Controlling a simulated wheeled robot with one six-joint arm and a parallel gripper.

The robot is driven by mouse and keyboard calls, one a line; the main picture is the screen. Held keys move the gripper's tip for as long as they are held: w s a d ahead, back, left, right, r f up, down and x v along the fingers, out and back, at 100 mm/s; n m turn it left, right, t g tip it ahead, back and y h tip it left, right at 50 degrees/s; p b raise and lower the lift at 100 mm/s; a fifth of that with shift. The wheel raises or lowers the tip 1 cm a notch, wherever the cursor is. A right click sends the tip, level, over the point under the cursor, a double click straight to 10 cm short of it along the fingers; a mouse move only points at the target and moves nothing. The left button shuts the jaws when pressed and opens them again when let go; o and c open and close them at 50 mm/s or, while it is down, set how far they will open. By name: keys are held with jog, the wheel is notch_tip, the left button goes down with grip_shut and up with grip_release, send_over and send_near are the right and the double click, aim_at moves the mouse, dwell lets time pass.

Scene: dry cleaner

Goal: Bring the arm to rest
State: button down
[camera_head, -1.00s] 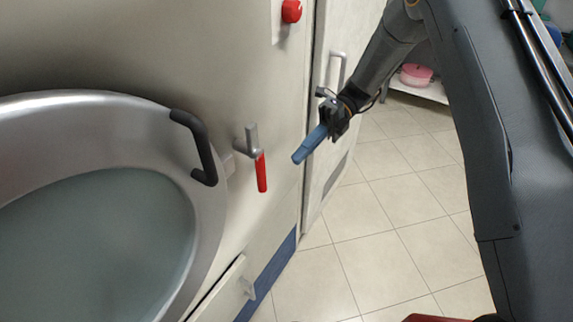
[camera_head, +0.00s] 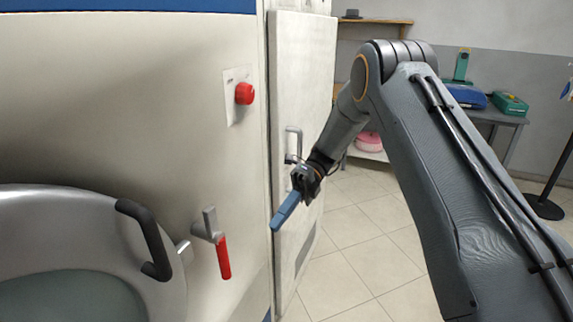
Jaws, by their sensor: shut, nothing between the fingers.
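My gripper (camera_head: 284,212) is at the centre of the head view, at the end of my bent arm. Its blue fingers are closed together and point down and to the left. Nothing shows between them. It hangs in front of the tall pale door panel (camera_head: 300,100), apart from the red-handled lever (camera_head: 223,258) on its left. I cannot tell how far the fingertips are from the panel.
On the left is a machine with a round metal door (camera_head: 80,215), a black handle (camera_head: 152,238) and a red button (camera_head: 244,93). A grey table (camera_head: 490,114) stands at the back right. Tiled floor (camera_head: 350,240) is clear below my gripper.

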jog(key=s+d+n+t+h, duration=0.4)
jog(key=s+d+n+t, duration=0.2)
jog(key=d+n, duration=0.5)
jog(key=s+d+n+t+h, duration=0.3)
jog(key=s+d+n+t, duration=0.3)
jog(key=s+d+n, duration=0.4)
jog(key=d+n, duration=0.1)
jog(key=n, duration=0.1)
jog(key=shift+s+d+r+n+h, duration=0.3)
jog(key=shift+d+r+n+h, duration=0.1)
jog(key=shift+a, duration=0.1)
